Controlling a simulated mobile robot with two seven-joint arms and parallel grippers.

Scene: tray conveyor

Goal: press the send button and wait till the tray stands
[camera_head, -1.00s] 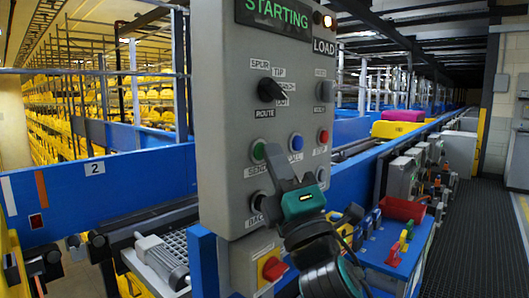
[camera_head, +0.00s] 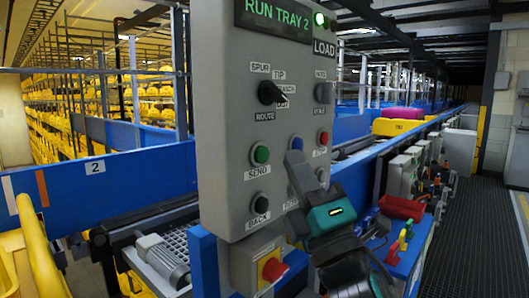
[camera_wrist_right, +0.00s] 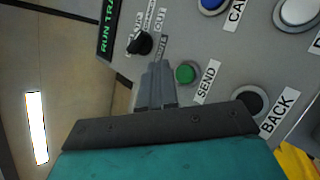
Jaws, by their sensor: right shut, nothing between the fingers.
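The green send button (camera_head: 261,155) is on the grey control panel (camera_head: 225,95), above the label SEND. It also shows in the right wrist view (camera_wrist_right: 186,74), just right of my fingertips. My right gripper (camera_head: 296,165) is shut and empty. In the head view it is right of the send button, over the blue button's place; whether it touches the panel I cannot tell. The panel's display (camera_head: 278,15) reads RUN TRAY 2, with a green lamp (camera_head: 319,19) lit beside it. A yellow tray (camera_head: 38,250) shows in part at the lower left. My left gripper is not in view.
A black route knob (camera_head: 270,93) and a black back button (camera_head: 259,200) are on the panel. A red-and-yellow switch (camera_head: 273,270) is below. A red bin (camera_head: 401,207) stands on the blue ledge at the right. A dark walkway runs along the right.

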